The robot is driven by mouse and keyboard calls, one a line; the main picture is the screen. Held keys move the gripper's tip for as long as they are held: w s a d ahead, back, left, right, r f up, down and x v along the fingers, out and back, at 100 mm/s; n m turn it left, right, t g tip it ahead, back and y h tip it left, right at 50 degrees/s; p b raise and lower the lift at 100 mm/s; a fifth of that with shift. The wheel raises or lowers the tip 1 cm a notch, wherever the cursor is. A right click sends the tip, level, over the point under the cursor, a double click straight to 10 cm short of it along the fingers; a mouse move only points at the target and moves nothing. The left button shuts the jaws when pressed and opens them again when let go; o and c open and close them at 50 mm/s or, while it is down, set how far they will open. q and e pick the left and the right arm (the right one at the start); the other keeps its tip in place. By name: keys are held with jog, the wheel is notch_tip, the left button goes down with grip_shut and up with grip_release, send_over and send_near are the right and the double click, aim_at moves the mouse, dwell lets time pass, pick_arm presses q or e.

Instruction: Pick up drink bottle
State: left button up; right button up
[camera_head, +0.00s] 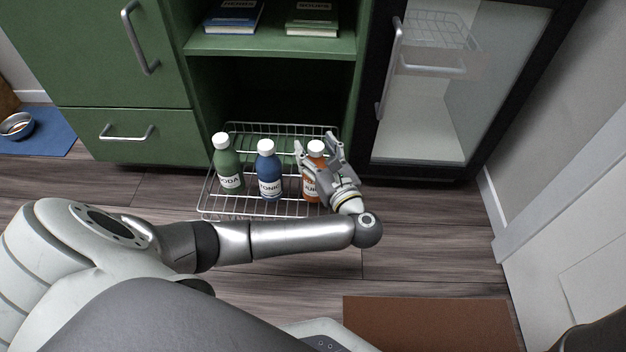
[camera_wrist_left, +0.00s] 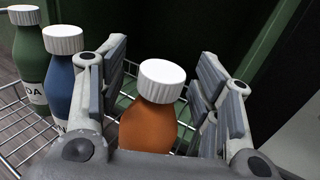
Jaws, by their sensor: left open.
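Three drink bottles with white caps stand upright in a row in a wire rack (camera_head: 268,211). They are a green bottle (camera_head: 228,166) marked SODA, a blue bottle (camera_head: 268,174) marked TONIC, and an orange bottle (camera_head: 309,186) at the right. My left gripper (camera_head: 317,143) is open at the orange bottle and hides part of it. In the left wrist view the orange bottle (camera_wrist_left: 150,124) stands between the two open fingers, with gaps on both sides of its cap. The blue bottle (camera_wrist_left: 60,85) and green bottle (camera_wrist_left: 30,65) stand left of the fingers. My right gripper is out of view.
The rack juts out from a green cabinet (camera_head: 125,85) with books (camera_head: 232,16) on its shelf. A glass-door cabinet (camera_head: 430,110) with a handle stands close on the right. Wood floor (camera_head: 430,225) is clear there; a brown mat (camera_head: 430,325) lies nearer.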

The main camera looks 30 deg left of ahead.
pick_arm(q)
jog(key=shift+w+a, duration=0.2)
jog(key=shift+a, duration=0.1)
jog(key=shift+c, duration=0.2)
grip_shut()
jog(key=shift+r, duration=0.1)
